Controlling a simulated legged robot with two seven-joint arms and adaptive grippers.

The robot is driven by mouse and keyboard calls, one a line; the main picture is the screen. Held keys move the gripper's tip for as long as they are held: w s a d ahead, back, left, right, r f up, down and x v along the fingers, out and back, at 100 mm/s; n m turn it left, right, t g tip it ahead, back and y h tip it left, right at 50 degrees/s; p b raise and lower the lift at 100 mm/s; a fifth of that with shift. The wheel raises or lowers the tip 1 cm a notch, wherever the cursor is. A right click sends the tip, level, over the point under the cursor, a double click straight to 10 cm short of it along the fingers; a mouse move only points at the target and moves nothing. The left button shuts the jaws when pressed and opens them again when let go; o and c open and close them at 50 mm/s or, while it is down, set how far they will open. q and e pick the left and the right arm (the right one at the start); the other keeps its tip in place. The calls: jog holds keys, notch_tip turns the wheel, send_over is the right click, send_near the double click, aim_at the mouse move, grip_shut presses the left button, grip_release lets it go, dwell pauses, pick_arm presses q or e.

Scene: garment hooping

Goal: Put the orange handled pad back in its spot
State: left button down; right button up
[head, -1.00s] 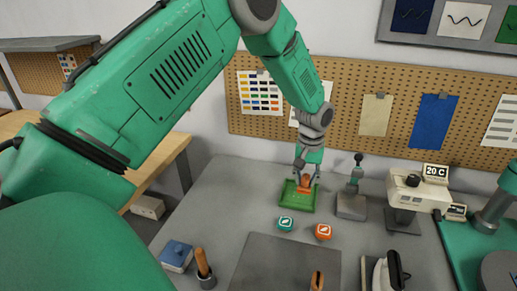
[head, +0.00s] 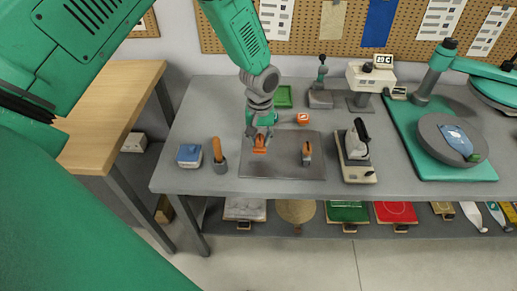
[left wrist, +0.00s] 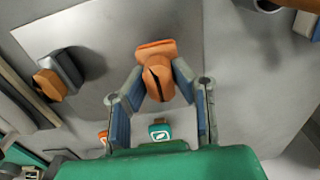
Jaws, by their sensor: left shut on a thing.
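The orange handled pad (head: 260,147) is between the fingers of my left gripper (head: 260,138), over the left part of a dark grey flat plate (head: 285,168). In the left wrist view, the fingers of the gripper (left wrist: 160,80) close on both sides of the pad's handle (left wrist: 157,84). I cannot tell whether the pad's underside touches the plate. My right gripper is not in view.
A wooden-handled block (head: 307,153) stands on the plate to the right. A blue box (head: 189,155) and a handled tool in a cup (head: 219,157) stand left of the plate. An iron (head: 355,149) is at right.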

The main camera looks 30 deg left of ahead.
aim_at(260, 149)
pick_arm(q)
notch_tip(260, 149, down, 4)
jog(key=shift+s+d+r, duration=0.1)
jog(key=shift+s+r, duration=0.05)
jog(key=shift+r, duration=0.1)
jog(key=shift+f, duration=0.35)
jog(key=c, duration=1.3)
grip_release()
jog(key=shift+f, duration=0.15)
jog(key=shift+c, duration=0.2)
